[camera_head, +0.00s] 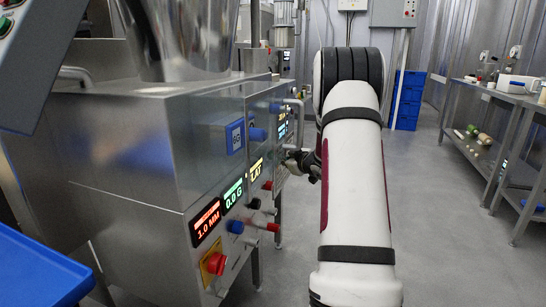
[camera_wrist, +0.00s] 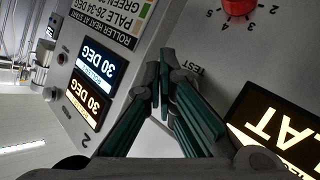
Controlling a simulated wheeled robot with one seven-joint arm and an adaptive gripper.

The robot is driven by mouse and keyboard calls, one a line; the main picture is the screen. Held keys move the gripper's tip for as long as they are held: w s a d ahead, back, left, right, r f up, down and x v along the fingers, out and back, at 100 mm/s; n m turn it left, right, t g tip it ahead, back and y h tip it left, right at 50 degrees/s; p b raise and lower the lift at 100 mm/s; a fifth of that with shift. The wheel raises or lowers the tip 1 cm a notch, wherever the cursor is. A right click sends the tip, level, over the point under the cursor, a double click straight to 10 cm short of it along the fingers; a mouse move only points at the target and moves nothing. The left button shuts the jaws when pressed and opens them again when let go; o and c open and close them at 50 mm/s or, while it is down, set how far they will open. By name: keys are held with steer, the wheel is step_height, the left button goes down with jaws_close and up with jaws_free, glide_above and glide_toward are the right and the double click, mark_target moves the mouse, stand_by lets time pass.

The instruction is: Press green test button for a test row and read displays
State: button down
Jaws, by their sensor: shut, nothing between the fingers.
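My gripper (camera_wrist: 162,60) is shut and empty in the wrist view, its green-lined fingertips at the machine panel beside the printed word TEST (camera_wrist: 196,68). No green button shows; the fingers may hide it, and I cannot tell whether they touch the panel. A bluish display (camera_wrist: 99,62) and an orange display (camera_wrist: 85,101) both read 30 DEG, upside down. A yellow display ending in LAT (camera_wrist: 275,130) is partly cut off. In the head view my gripper (camera_head: 299,166) is at the machine's right face, near the yellow display (camera_head: 257,169). A green display (camera_head: 233,193) reads 0.0 G; a red one (camera_head: 206,222) reads 1.0 MM.
A red knob (camera_wrist: 238,8) with a number scale is near the fingers. A red stop button (camera_head: 216,263) and several knobs stick out of the machine's panel (camera_head: 190,150). A shelf table (camera_head: 490,92) stands at right; the floor between is clear.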

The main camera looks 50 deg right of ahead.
steer(key=shift+w, duration=0.1)
stand_by(0.3)
steer(key=shift+w+a, duration=0.2)
steer(key=shift+w, duration=0.1)
steer(key=shift+w+a, duration=0.15)
steer(key=shift+w, duration=0.25)
stand_by(1.0)
steer(key=shift+s, duration=0.1)
steer(key=shift+s+d, duration=0.3)
steer(key=shift+s, duration=0.4)
steer(key=shift+s+d+p, duration=0.25)
steer(key=shift+s+d, duration=0.05)
steer(key=shift+s, duration=0.45)
steer(key=shift+s+d+p, duration=0.3)
steer(key=shift+s+d, duration=0.05)
steer(key=shift+s, duration=0.45)
steer(key=shift+s+d+p, duration=0.25)
steer(key=shift+s+d, duration=0.05)
steer(key=shift+s, duration=0.45)
steer(key=shift+s, duration=0.1)
